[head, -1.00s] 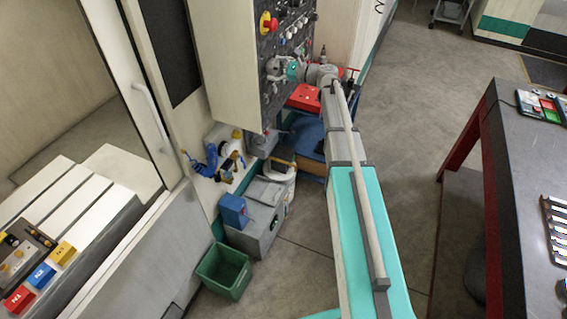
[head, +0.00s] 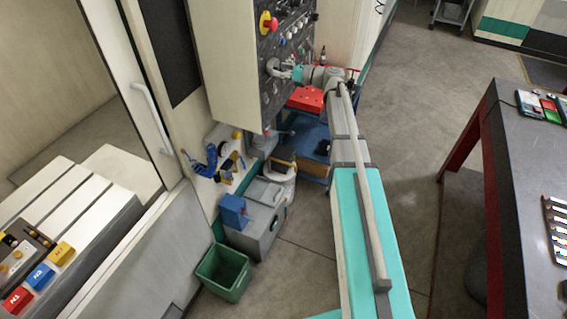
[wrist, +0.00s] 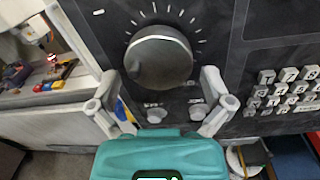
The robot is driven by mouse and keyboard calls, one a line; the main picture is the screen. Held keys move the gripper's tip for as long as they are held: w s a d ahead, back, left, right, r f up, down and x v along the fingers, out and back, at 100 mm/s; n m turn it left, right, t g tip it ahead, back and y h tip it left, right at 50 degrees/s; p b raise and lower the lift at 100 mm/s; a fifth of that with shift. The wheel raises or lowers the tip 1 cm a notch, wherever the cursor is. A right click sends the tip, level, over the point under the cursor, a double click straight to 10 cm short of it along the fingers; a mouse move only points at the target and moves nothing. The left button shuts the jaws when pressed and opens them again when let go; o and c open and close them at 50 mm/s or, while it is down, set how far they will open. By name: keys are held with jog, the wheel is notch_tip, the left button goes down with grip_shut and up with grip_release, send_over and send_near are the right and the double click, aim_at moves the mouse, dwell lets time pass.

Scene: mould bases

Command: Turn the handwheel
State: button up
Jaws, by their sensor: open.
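The handwheel is a large dark grey round knob (wrist: 158,62) on the black control panel (wrist: 215,30), with white tick marks around its upper side. In the head view the panel (head: 285,48) hangs on the cream machine, and the knob is too small to make out clearly beside my gripper (head: 279,69). In the wrist view my gripper (wrist: 160,78) is open, with one grey finger at the lower left of the knob and one at the lower right. The fingers appear apart from the knob, and nothing is between them. The exact depth gap is unclear.
Two small grey knobs (wrist: 178,113) sit below the handwheel, and a keypad (wrist: 286,90) is to its right. A red emergency button (head: 268,23) is higher on the panel. A red box (head: 305,99) lies below my wrist. The dark table (head: 535,170) stands right.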

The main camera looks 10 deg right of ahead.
jog(key=v, duration=1.2)
jog(key=s+a+f+n+g+h+b, duration=0.2)
jog(key=s+a+f+n+g+h, duration=0.2)
jog(key=s+a+f+n, duration=0.3)
jog(key=s+a+f+n+g+h+b, duration=0.3)
jog(key=s+a+f+n, duration=0.3)
jog(key=f, duration=0.8)
jog(key=shift+s+a+n+g+h, duration=0.5)
jog(key=shift+s+n+h, duration=0.4)
jog(key=shift+s+n, duration=1.2)
jog(key=shift+w+d+r+n, duration=0.1)
jog(key=shift+w+n, duration=0.2)
jog(key=shift+w, duration=0.05)
jog(key=s+d+f+n+g+h+b, duration=0.1)
jog(key=s+f+n+g+h+b, duration=0.1)
jog(key=s+f+n+h, duration=0.3)
jog(key=s+n+h+b, duration=0.1)
jog(key=s+n, duration=0.3)
jog(key=shift+s+d+f, duration=0.3)
jog(key=shift+s+f, duration=0.1)
